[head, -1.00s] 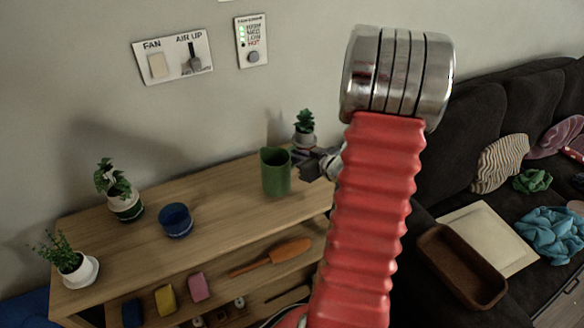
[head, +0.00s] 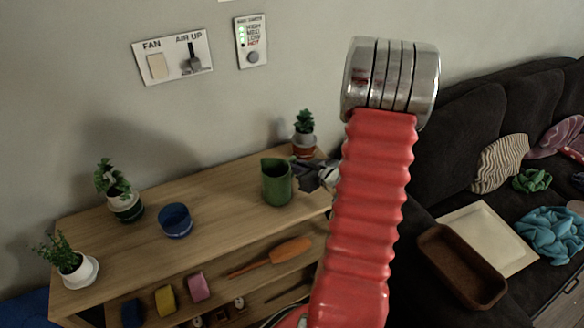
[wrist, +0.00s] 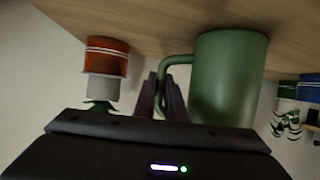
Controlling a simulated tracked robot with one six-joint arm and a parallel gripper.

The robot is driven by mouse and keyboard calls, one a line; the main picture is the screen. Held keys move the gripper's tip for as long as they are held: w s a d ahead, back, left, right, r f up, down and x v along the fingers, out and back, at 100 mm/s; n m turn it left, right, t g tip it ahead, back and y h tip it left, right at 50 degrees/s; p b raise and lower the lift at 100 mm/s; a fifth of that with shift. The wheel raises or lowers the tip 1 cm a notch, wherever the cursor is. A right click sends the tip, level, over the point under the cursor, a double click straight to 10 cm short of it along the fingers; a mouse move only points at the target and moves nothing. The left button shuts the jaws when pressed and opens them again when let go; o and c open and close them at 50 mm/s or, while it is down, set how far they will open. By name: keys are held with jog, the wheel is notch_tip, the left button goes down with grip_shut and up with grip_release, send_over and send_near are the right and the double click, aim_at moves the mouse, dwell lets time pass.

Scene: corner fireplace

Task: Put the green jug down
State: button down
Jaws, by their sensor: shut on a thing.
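The green jug (head: 276,184) is upright at the right end of the wooden shelf top (head: 225,205). It also shows large in the wrist view (wrist: 229,78), which is turned upside down, with its handle (wrist: 165,72) toward my fingers. My gripper (head: 307,177) is to the right of the jug and shut on its handle; its dark fingers also show in the wrist view (wrist: 164,92). The jug's base is at or very close to the wood; I cannot tell whether it touches.
A potted plant in a red-brown pot (head: 304,145) stands just behind my gripper. A blue cup (head: 175,221) and two potted plants, one nearer (head: 72,264) and one behind (head: 122,202), stand to the left. Bare wood lies between the cup and jug.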

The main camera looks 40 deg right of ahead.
jog(key=c, duration=1.8)
grip_release()
jog(key=shift+s+r, duration=0.15)
jog(key=shift+s, duration=0.15)
jog(key=v, duration=1.1)
jog(key=shift+s+a, duration=0.1)
jog(key=shift+s, duration=0.05)
jog(key=shift+r, duration=0.1)
